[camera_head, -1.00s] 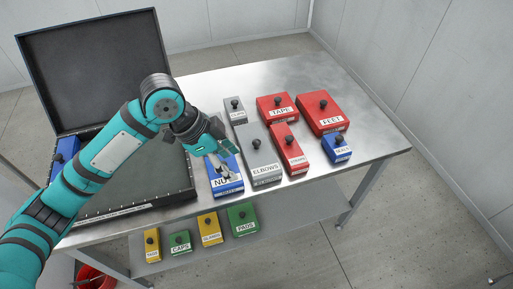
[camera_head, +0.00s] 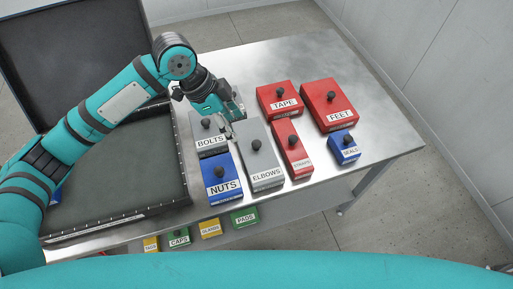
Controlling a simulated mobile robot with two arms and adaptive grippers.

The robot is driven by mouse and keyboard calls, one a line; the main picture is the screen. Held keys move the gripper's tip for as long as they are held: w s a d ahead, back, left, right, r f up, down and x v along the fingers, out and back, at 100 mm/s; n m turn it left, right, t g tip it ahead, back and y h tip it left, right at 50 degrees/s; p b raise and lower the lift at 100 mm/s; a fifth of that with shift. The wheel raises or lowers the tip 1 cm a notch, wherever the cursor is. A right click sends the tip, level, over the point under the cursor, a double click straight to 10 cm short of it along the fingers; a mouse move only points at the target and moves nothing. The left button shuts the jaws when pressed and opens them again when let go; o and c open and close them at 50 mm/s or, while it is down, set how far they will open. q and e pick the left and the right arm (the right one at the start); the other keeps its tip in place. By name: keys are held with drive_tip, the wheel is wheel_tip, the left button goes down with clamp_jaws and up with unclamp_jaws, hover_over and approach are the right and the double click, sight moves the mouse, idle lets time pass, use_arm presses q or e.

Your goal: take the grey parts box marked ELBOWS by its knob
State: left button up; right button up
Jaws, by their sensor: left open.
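The grey parts box marked ELBOWS (camera_head: 264,176) stands on the metal table, with its dark knob (camera_head: 256,145) upright on top and its label facing me. My left gripper (camera_head: 229,130) is open and empty. In the picture it is just above and left of the ELBOWS box, near its back left corner, apart from the knob. My right gripper is not in view; a teal arm part of mine crosses the bottom edge.
The grey BOLTS box (camera_head: 210,143) and blue NUTS box (camera_head: 222,187) stand close on the left. Red STRAPS (camera_head: 298,161), TAPE (camera_head: 285,104) and FEET (camera_head: 339,114) boxes and a blue SEALS box (camera_head: 345,151) stand right. An open black case (camera_head: 120,213) lies left.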

sight(256, 142)
use_arm(q)
drive_tip(key=x, duration=0.6)
drive_tip(key=shift+w+d+p, duration=0.15)
drive_tip(key=shift+w+p, duration=0.05)
drive_tip(key=shift+p, duration=0.1)
drive_tip(key=shift+d+f, duration=0.2)
drive_tip(key=d+f, duration=0.1)
drive_tip(key=d+f+p, duration=0.1)
drive_tip(key=f, duration=0.1)
drive_tip(key=shift+w+d, duration=0.15)
drive_tip(key=shift+w, duration=0.15)
drive_tip(key=shift+d+f, duration=0.15)
drive_tip(key=shift+f, duration=0.3)
drive_tip(key=c, duration=0.6)
clamp_jaws()
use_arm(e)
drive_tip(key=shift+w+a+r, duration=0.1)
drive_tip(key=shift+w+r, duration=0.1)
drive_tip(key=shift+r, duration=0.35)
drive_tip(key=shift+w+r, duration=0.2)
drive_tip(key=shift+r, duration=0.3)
